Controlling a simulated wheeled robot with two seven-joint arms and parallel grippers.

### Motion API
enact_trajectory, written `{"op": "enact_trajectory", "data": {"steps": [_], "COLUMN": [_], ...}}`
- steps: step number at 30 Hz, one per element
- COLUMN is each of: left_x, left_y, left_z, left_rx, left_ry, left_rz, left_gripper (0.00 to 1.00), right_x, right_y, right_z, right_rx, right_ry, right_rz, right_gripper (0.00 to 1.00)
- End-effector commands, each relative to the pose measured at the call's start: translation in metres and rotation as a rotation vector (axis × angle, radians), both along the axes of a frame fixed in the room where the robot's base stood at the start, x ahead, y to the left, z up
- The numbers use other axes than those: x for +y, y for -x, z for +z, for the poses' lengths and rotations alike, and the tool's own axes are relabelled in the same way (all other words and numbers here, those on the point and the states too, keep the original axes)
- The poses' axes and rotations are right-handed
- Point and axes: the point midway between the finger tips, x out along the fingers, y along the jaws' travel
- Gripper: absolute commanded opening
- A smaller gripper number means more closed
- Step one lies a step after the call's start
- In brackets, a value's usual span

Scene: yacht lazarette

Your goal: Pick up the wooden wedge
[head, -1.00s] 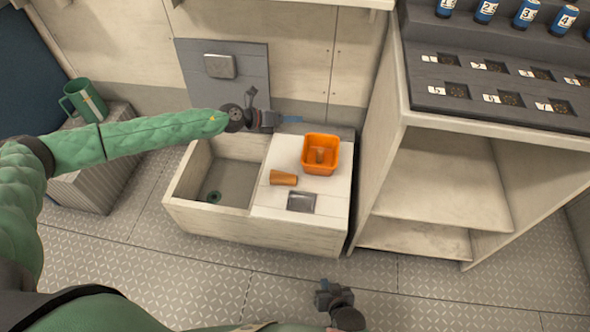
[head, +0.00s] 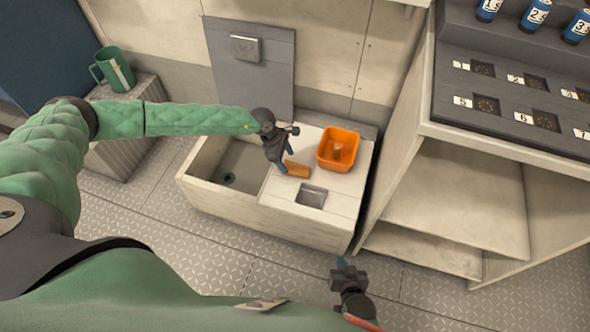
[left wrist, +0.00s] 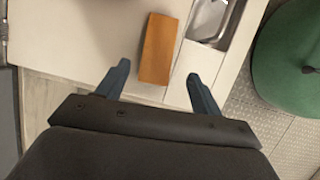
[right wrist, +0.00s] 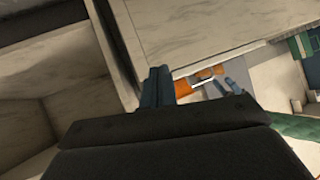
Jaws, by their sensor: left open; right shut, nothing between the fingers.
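The wooden wedge (head: 297,169) is a small orange-brown block lying on the pale counter beside the basin. In the left wrist view the wedge (left wrist: 158,48) lies just ahead of the fingertips, roughly midway between their lines. My left gripper (head: 285,170) is open and empty, close to the wedge's left end; in its wrist view the two blue fingers (left wrist: 158,78) stand apart. I cannot tell whether it touches the wedge. My right gripper (head: 343,264) is shut and empty, low in front of the counter; its fingers (right wrist: 160,85) are together in the right wrist view.
An orange bin (head: 325,160) with a small tan object inside stands right behind the wedge. A metal recessed plate (head: 312,196) lies in front of it. The open basin (head: 245,160) is to the left. A shelf unit (head: 430,140) rises at the right. A green mug (head: 110,68) stands far left.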

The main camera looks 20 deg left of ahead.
Motion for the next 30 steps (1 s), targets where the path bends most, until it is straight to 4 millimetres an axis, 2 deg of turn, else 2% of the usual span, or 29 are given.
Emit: {"op": "enact_trajectory", "data": {"steps": [5, 13, 23, 26, 30], "left_x": [-0.006, -0.017, -0.019, -0.019, -0.019], "left_y": [-0.003, -0.006, -0.006, -0.006, -0.006], "left_z": [-0.016, -0.045, -0.051, -0.051, -0.05], "left_rx": [0.0, 0.0, 0.0, 0.0, 0.0], "left_ry": [0.001, 0.001, 0.001, 0.001, 0.001], "left_rz": [0.001, 0.002, 0.002, 0.002, 0.002], "left_gripper": [0.66, 0.66, 0.66, 0.51, 0.23], "right_x": [0.001, 0.003, 0.004, 0.004, 0.004], "right_y": [-0.01, -0.031, -0.035, -0.035, -0.033], "right_z": [0.012, 0.043, 0.05, 0.049, 0.049], "right_rx": [-0.044, -0.149, -0.171, -0.171, -0.169], "right_ry": [-0.008, -0.028, -0.033, -0.033, -0.034], "right_rz": [-0.004, -0.013, -0.017, -0.016, -0.016], "right_gripper": [0.0, 0.0, 0.0, 0.0, 0.0]}}
